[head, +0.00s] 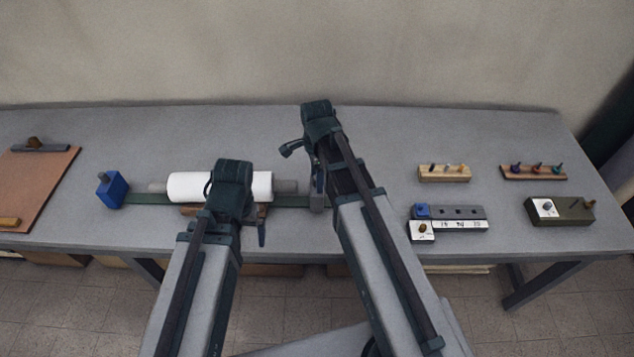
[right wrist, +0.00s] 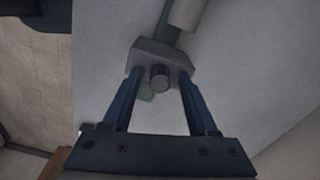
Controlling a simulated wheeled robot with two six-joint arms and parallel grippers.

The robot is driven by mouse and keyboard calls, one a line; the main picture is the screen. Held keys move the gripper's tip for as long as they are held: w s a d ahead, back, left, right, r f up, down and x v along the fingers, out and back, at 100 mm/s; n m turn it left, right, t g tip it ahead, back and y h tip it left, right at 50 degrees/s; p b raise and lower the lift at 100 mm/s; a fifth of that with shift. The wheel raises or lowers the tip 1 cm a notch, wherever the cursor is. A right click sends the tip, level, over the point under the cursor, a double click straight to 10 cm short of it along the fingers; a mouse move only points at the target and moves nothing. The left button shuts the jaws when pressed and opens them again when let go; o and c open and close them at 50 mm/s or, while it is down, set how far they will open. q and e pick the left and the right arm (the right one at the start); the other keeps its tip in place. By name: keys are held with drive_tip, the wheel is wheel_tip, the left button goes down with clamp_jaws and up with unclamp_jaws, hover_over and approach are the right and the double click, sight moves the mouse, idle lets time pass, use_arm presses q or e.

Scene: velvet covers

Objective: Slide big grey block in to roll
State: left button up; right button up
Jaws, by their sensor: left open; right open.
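The white roll (head: 190,187) lies level on a grey shaft above a green rail (head: 290,201). The big grey block (head: 317,200) stands at the rail's right end, partly hidden by my right arm. In the right wrist view the grey block (right wrist: 155,53) has a dark round knob facing me. My right gripper (right wrist: 159,78) is open, its fingers on either side of the knob and their tips close to the block; contact is unclear. My left gripper (head: 236,212) is open in front of the roll, hiding part of it.
A blue block (head: 113,190) with a knob stands at the rail's left end. A brown clipboard (head: 35,180) lies far left. Peg racks (head: 444,173) and small fixtures (head: 560,210) stand on the right. The table (head: 385,145) is clear behind the roll.

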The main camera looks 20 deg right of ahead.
drive_tip(key=shift+c, duration=0.3)
clamp_jaws()
idle(1.2)
